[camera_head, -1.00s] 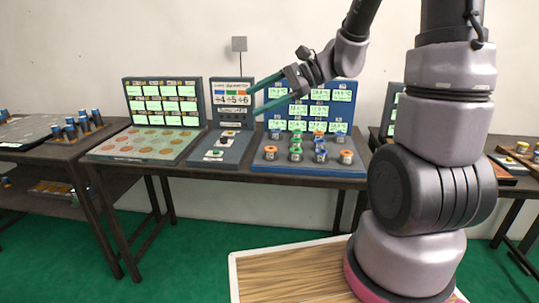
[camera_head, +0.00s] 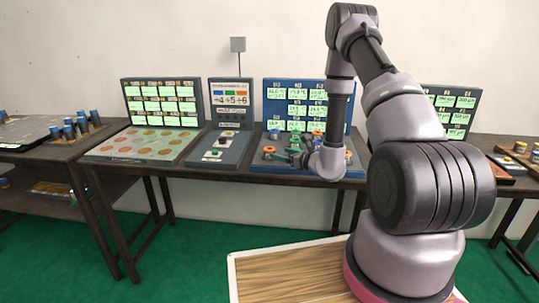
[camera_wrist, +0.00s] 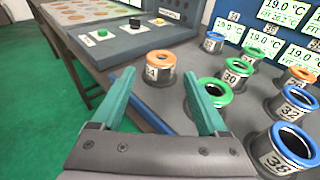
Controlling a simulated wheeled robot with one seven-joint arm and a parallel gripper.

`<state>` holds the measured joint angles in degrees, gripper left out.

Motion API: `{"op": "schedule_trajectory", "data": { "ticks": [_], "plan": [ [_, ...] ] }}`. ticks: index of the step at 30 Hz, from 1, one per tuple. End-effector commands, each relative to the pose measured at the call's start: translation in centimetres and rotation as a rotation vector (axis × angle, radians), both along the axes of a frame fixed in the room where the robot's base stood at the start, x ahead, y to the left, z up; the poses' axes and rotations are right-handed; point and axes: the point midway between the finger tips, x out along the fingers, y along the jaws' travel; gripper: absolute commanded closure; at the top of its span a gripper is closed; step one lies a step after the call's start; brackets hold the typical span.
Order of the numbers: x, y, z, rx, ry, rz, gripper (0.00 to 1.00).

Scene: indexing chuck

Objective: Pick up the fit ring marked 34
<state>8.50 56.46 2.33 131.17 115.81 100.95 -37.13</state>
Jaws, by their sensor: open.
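An orange-topped metal ring (camera_wrist: 160,66), whose label looks like 34, stands upright on the blue-edged display panel in the wrist view. It shows as an orange ring (camera_head: 269,150) at the panel's left front in the head view. My gripper (camera_wrist: 160,76) is open, its two teal fingers pointing at this ring from the near side. The ring lies between the fingertips in the picture; I see no contact. In the head view my wrist hangs over the panel and hides several rings.
Green ring 30 (camera_wrist: 235,74) and another green ring (camera_wrist: 212,90) stand close to the right finger. Blue rings 32 (camera_wrist: 294,104) and 38 (camera_wrist: 289,152) are further right. A blue-grey button panel (camera_wrist: 110,44) lies to the left. Upright temperature displays (camera_wrist: 268,32) rise behind.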

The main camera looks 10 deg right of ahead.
Motion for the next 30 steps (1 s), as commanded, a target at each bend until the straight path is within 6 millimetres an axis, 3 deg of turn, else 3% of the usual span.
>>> {"op": "schedule_trajectory", "data": {
  "ticks": [18, 29, 30],
  "plan": [
    [6.9, 3.3, -1.2, 0.000, -0.002, 0.004, 0.23],
    [7.8, 3.7, -1.4, 0.001, -0.001, 0.004, 0.23],
    [7.8, 3.7, -1.4, 0.001, -0.001, 0.003, 0.39]
  ]
}}
